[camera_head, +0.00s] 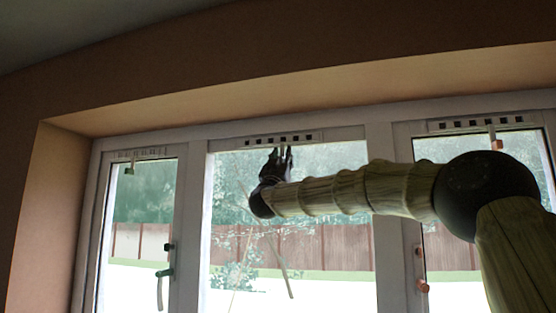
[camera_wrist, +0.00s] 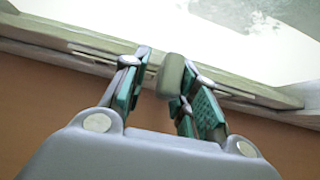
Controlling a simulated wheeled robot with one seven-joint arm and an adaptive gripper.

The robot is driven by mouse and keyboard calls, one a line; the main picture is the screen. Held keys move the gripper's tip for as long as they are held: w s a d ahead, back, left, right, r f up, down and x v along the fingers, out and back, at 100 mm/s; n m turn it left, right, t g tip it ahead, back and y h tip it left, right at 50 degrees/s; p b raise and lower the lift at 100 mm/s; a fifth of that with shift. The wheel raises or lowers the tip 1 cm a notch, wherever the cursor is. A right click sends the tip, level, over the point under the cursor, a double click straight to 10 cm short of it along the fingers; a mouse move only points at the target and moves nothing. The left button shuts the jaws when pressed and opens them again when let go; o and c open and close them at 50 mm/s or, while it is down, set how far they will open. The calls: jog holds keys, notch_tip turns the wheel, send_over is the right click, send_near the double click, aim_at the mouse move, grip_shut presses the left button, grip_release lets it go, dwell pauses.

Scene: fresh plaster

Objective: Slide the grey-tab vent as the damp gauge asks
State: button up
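The middle window vent (camera_head: 284,139) is a white strip with several dark slots above the central pane. A grey tab (camera_wrist: 171,76) hangs from a vent rail in the wrist view; in the head view my gripper hides it. My gripper (camera_head: 283,154) is up at the middle vent. In the wrist view my gripper (camera_wrist: 164,78) has its teal-padded fingers apart, one on each side of the tab. A gap shows on the left of the tab; the right finger is close, and I cannot tell if it touches. No damp gauge is in view.
The left vent (camera_head: 143,154) has a green tab (camera_head: 129,171) and pale slots. The right vent (camera_head: 475,124) has dark slots and an orange tab (camera_head: 497,144). The plaster reveal (camera_head: 300,88) overhangs above.

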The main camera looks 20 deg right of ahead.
jog(key=shift+d, duration=0.1)
jog(key=shift+a+f, duration=0.15)
jog(key=shift+a, duration=0.2)
jog(key=v, duration=1.1)
jog(key=shift+s+f, duration=0.2)
jog(key=shift+s, duration=0.1)
jog(key=shift+d, duration=0.15)
